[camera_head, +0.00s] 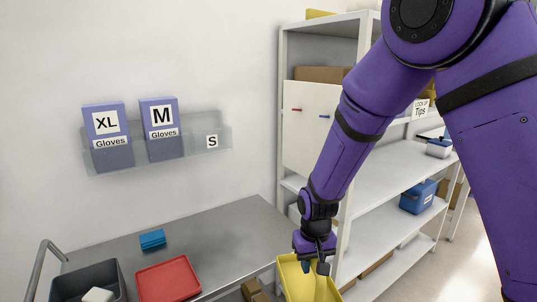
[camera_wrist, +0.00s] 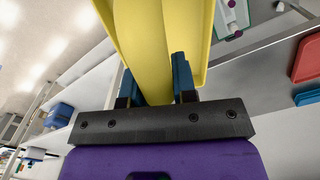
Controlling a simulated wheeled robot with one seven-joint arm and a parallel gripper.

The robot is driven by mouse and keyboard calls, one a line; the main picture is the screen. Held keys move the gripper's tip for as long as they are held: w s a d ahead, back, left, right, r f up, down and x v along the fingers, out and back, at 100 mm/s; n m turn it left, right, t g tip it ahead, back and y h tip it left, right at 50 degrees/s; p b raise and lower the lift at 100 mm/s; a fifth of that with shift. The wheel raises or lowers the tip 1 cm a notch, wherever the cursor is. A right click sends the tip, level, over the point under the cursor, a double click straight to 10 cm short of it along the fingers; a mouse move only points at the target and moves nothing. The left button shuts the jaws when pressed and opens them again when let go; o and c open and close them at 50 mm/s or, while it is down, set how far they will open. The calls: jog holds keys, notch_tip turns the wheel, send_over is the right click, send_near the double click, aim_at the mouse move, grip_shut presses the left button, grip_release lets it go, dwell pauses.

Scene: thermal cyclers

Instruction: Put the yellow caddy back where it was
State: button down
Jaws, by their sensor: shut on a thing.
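The yellow caddy (camera_head: 291,280) is at the bottom of the head view, beside the right end of the steel cart and in front of the shelving; its lower part is cut off by the picture edge. My gripper (camera_head: 316,264) points down at it and is shut on its middle part. In the wrist view the caddy (camera_wrist: 190,32) fills the top middle, and its yellow centre piece passes between the two fingers of my gripper (camera_wrist: 155,85). I cannot tell from these views whether the caddy rests on anything.
A steel cart (camera_head: 215,243) carries a red tray (camera_head: 168,279), a blue block (camera_head: 152,240) and a dark grey bin (camera_head: 75,280). White shelving (camera_head: 385,203) stands right, with a blue box (camera_head: 418,197) and cardboard boxes. Glove boxes (camera_head: 160,130) hang on the wall. Floor shows at far right.

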jog(key=w+d+f+m, duration=0.1)
jog(key=w+d+f, duration=0.3)
jog(key=d, duration=0.5)
jog(key=w+d+f+m, duration=0.1)
jog(key=w+d+f, duration=0.4)
jog(key=d, duration=0.5)
jog(key=shift+w+d+f, duration=0.25)
jog(key=shift+d+f, duration=0.05)
jog(key=shift+f, duration=0.65)
